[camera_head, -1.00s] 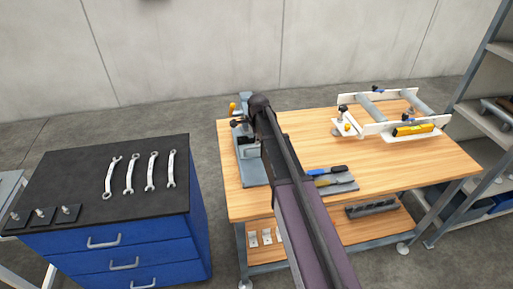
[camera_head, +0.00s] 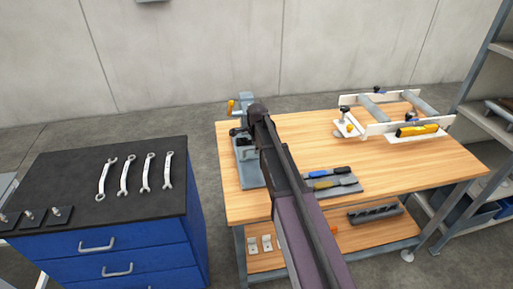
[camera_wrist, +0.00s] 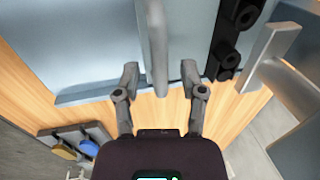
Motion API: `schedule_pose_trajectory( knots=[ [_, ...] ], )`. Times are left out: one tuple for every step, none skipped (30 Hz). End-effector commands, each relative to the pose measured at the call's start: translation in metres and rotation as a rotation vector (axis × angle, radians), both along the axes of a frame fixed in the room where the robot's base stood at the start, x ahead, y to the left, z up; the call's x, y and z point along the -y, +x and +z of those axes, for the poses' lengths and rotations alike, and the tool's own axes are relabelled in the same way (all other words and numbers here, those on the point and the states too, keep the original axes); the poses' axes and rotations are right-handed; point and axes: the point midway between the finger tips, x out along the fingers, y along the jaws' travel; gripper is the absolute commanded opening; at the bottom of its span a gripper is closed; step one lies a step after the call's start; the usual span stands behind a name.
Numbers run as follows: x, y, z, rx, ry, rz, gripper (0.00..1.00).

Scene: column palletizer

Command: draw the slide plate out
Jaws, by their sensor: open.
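A blue-grey metal fixture (camera_head: 249,175) stands at the left end of the wooden table, mostly hidden by my arm in the head view. In the wrist view its broad flat plate (camera_wrist: 85,45) lies close ahead, with a grey upright bar (camera_wrist: 156,50) rising from it. I cannot tell for sure which part is the slide plate. My gripper (camera_wrist: 160,79) is open, with one finger on each side of the bar's near end. I see no clear contact between the fingers and the bar. The head view hides my gripper behind the arm.
Black knobs (camera_wrist: 228,40) and a grey bracket (camera_wrist: 268,55) stand right of the bar. The wooden table (camera_head: 410,170) carries a tray of tools (camera_head: 335,182) and a white-railed roller frame (camera_head: 395,112). A blue cabinet (camera_head: 110,255) with wrenches stands left.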

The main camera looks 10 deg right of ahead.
Motion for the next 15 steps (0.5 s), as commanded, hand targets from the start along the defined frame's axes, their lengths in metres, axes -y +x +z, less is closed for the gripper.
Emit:
schedule_pose_trajectory(
  knots=[
    [-0.0001,0.0001,0.0000,0.000,0.000,0.000,0.53],
    [-0.0002,0.0000,0.0001,0.000,0.000,0.000,0.53],
    [-0.0002,0.0000,0.0002,0.000,0.000,0.000,0.53],
    [-0.0002,0.0000,0.0002,0.000,0.000,0.000,0.53],
    [-0.0002,0.0000,0.0002,0.000,0.000,0.000,0.53],
    [-0.0002,0.0000,0.0002,0.000,0.000,0.000,0.53],
    [-0.0003,0.0000,0.0002,0.000,0.000,0.000,0.47],
    [-0.0003,0.0000,0.0002,0.000,0.000,0.000,0.39],
    [-0.0003,0.0000,0.0002,0.000,0.000,0.000,0.27],
    [-0.0003,0.0000,0.0002,0.000,0.000,0.000,0.18],
    [-0.0003,0.0000,0.0002,0.000,0.000,0.000,0.09],
    [-0.0003,0.0000,0.0002,0.000,0.000,0.000,0.00],
    [-0.0004,0.0000,0.0002,0.000,0.000,0.000,0.00],
    [-0.0004,0.0000,0.0002,0.000,0.000,0.000,0.00],
    [-0.0004,0.0000,0.0002,0.000,0.000,0.000,0.00]
  ],
)
